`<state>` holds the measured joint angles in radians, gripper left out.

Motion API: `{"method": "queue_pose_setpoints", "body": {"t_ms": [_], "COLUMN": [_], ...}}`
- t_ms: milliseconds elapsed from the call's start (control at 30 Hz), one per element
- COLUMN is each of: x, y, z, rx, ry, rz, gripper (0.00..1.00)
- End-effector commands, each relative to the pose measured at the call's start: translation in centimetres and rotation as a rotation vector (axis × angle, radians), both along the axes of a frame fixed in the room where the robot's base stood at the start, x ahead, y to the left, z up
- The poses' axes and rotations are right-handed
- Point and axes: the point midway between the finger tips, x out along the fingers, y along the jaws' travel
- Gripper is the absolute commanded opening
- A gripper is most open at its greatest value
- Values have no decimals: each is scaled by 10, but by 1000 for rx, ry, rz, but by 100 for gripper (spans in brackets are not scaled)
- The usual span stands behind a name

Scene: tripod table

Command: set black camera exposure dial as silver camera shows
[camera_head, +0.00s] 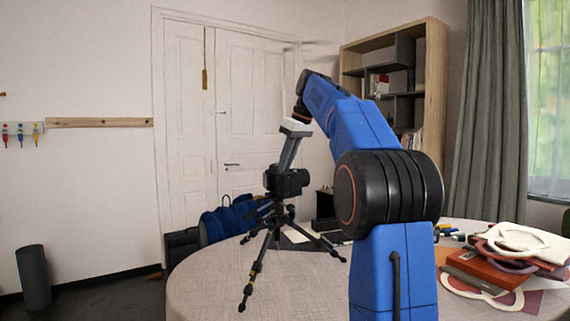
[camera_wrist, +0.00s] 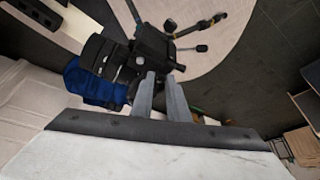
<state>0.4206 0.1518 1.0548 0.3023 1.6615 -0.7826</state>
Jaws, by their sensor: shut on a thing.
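The black camera (camera_head: 288,183) stands upright on a black tripod (camera_head: 272,232) on the round table. My gripper (camera_head: 283,166) comes down from above onto the camera's top. In the wrist view the black camera (camera_wrist: 153,44) lies just beyond my gripper (camera_wrist: 160,78), with its lens (camera_wrist: 100,54) toward the left. The two grey fingers are close together, shut on the exposure dial at the camera's top. The fingertips hide the dial, so its setting cannot be read. I cannot make out the silver camera in either view; my arm covers part of the table.
The round table (camera_head: 200,282) has a pale cloth, bare at the front left. A pile of books and frames (camera_head: 505,262) lies at its right. Small coloured items (camera_head: 449,232) lie behind my arm. A blue bag (camera_head: 228,218) is behind the tripod. A shelf stands at the back.

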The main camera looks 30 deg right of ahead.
Motion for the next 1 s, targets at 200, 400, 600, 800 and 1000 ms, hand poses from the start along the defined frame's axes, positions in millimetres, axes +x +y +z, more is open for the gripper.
{"method": "queue_pose_setpoints", "body": {"t_ms": [200,400,600,800,1000], "x": [1,1,1,1,1], "y": [-2,-2,-2,-2,-2], "z": [0,0,0,0,0], "rx": [-1,-1,-1,-1,-1], "ry": [-1,-1,-1,0,0], "rz": [122,186,211,213,213], "gripper": [0,0,0,0,22]}}
